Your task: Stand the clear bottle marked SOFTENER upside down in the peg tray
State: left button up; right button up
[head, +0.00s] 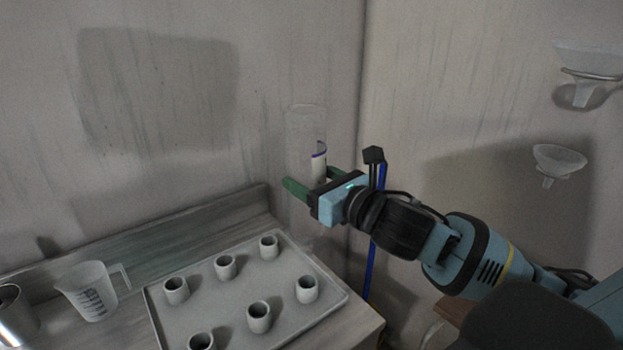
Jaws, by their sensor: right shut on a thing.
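The clear bottle (305,135) is see-through, with a pale label edged in blue on its right side. My right gripper (312,181) is shut on it with green fingers on either side. It holds the bottle roughly vertical, behind and right of the peg tray, near the wall corner. A broad end shows at the top; the neck and the word on the label cannot be made out. The peg tray (228,304) lies on the counter with several short hollow pegs, all empty where they show. My left gripper is not in view.
A clear measuring jug (92,292) stands left of the tray, with a shiny metal cylinder (14,318) at the far left edge. Two funnels (558,160) hang on the right wall. A blue pole (371,265) stands behind my right arm. The counter has a raised back edge (170,225).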

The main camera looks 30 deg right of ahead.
aim_at(312, 237)
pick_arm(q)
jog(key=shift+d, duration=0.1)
pick_arm(e)
jog(key=shift+f, duration=3.8)
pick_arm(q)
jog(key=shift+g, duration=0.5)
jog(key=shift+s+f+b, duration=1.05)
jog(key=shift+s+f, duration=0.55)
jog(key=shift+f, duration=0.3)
pick_arm(e)
jog(key=shift+f, duration=3)
jog(key=o, duration=1.1)
jog(key=shift+c, duration=0.2)
